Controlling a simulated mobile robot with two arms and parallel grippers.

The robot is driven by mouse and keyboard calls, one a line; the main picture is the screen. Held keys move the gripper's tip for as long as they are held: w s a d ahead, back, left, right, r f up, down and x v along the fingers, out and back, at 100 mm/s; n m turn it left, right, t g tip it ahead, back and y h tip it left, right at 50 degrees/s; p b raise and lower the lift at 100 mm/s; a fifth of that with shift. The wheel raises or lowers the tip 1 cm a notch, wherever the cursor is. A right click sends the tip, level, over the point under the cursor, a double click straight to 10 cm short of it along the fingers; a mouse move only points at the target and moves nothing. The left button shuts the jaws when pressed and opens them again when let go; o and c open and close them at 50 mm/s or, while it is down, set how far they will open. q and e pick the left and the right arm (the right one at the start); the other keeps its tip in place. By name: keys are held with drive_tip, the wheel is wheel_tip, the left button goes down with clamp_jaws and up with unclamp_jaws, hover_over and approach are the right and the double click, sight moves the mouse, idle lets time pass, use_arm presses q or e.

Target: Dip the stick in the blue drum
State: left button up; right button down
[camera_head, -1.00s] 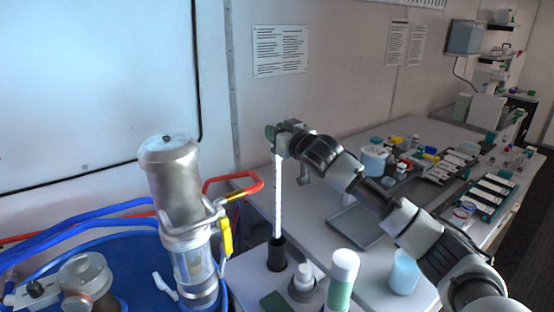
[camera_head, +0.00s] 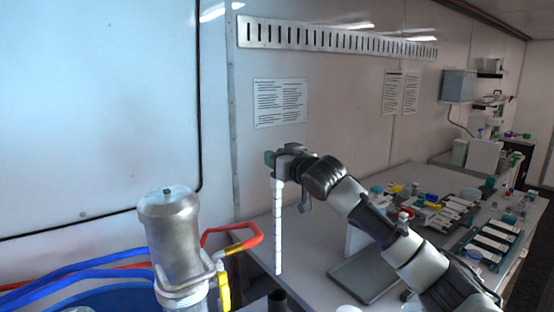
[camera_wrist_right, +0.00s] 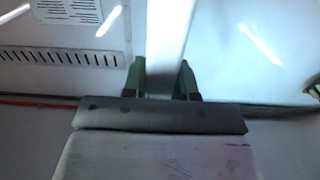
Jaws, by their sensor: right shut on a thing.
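My right gripper (camera_head: 274,162) is shut on the top of a long white stick (camera_head: 278,230) with dark marks, which hangs upright. The stick's lower end is just above a black tube-shaped holder (camera_head: 277,302) at the bottom edge of the head view. In the right wrist view the green fingers (camera_wrist_right: 161,82) are either side of the pale stick (camera_wrist_right: 165,45). The blue drum (camera_head: 105,297) is at the lower left, with only part of its top in view. My left gripper is not in view.
Blue hoses (camera_head: 80,268) run behind the drum. A grey tray (camera_head: 365,275) and lab items lie on the table at right.

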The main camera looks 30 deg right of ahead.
wheel_tip(320, 180, up, 11)
drive_tip(key=p, duration=0.9)
drive_tip(key=shift+p, duration=0.4)
drive_tip(key=shift+r, duration=0.1)
